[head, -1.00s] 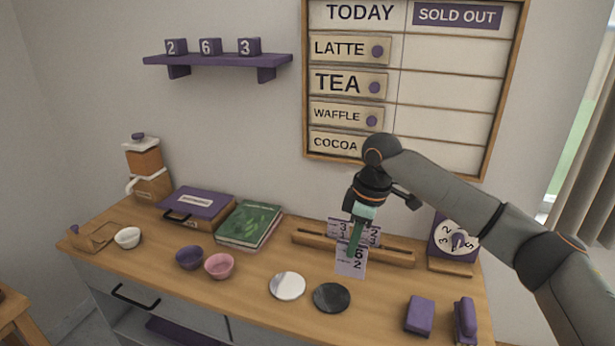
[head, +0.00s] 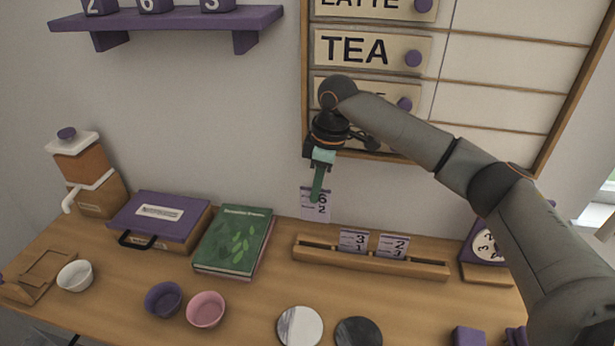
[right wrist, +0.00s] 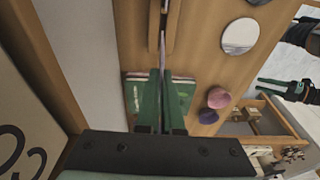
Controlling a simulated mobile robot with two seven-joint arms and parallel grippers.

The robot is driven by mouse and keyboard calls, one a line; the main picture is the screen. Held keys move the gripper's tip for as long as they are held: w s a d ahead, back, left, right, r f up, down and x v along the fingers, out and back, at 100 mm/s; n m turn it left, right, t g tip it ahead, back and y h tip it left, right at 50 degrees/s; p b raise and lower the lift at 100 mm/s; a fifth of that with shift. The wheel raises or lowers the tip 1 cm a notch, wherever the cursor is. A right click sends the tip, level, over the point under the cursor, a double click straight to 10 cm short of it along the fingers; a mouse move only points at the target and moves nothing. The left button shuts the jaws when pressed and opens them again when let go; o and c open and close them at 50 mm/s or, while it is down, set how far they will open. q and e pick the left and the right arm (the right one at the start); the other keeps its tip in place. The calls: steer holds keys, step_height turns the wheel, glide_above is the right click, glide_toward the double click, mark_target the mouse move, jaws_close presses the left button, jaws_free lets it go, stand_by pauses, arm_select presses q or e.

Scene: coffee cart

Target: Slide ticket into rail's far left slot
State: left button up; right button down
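My right gripper (head: 318,192) is shut on a pale lilac ticket (head: 316,207) marked 6 and 2. The ticket hangs upright above the left end of the wooden rail (head: 372,265), near the wall, apart from the rail. In the right wrist view the ticket (right wrist: 163,68) shows nearly edge-on between the green fingers. The rail holds two tickets, one in the middle (head: 353,241) and one to its right (head: 392,247). The rail's left slot (head: 318,244) shows empty. My left gripper (right wrist: 272,88) shows small in the right wrist view, its green fingers apart and empty.
A green book (head: 233,238) lies left of the rail, beside a purple-lidded case (head: 160,217). A clock-like dial (head: 487,246) stands at the rail's right end. Bowls (head: 205,309) and round coasters (head: 300,326) are in front. The menu board (head: 375,52) hangs behind my right arm.

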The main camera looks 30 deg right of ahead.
mark_target(316, 220)
steer(key=shift+s+f, duration=0.1)
steer(key=shift+f, duration=3.1)
steer(key=shift+f, duration=0.6)
steer(key=shift+f, duration=0.45)
steer(key=shift+f, duration=0.25)
steer(key=shift+f, duration=0.5)
steer(key=shift+f, duration=0.1)
